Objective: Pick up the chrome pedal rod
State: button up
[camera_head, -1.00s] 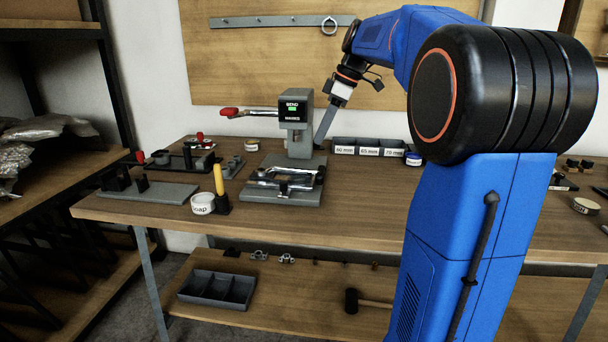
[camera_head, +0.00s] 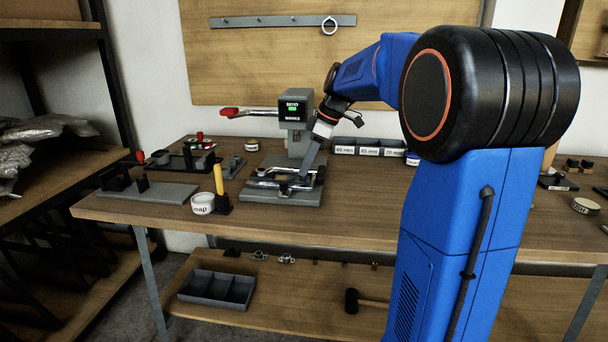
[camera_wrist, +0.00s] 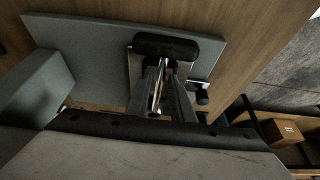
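The chrome pedal rod (camera_head: 268,179) lies across a grey fixture plate (camera_head: 275,196) in front of the bending press (camera_head: 296,115). My gripper (camera_head: 306,176) points down at the right part of the rod in the head view. In the wrist view, my gripper's fingers (camera_wrist: 168,85) stand a little apart, with a bright chrome strip (camera_wrist: 157,95) showing between them. A black rounded bar (camera_wrist: 165,46) lies just beyond the fingertips. I cannot tell whether the fingers touch the rod.
A yellow-handled tool (camera_head: 219,180) and a white soap tin (camera_head: 203,203) stand left of the fixture. Labelled bins (camera_head: 369,147) sit behind to the right. The bench front edge is clear.

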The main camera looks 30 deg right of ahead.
grip_shut()
jog(key=shift+r, duration=0.1)
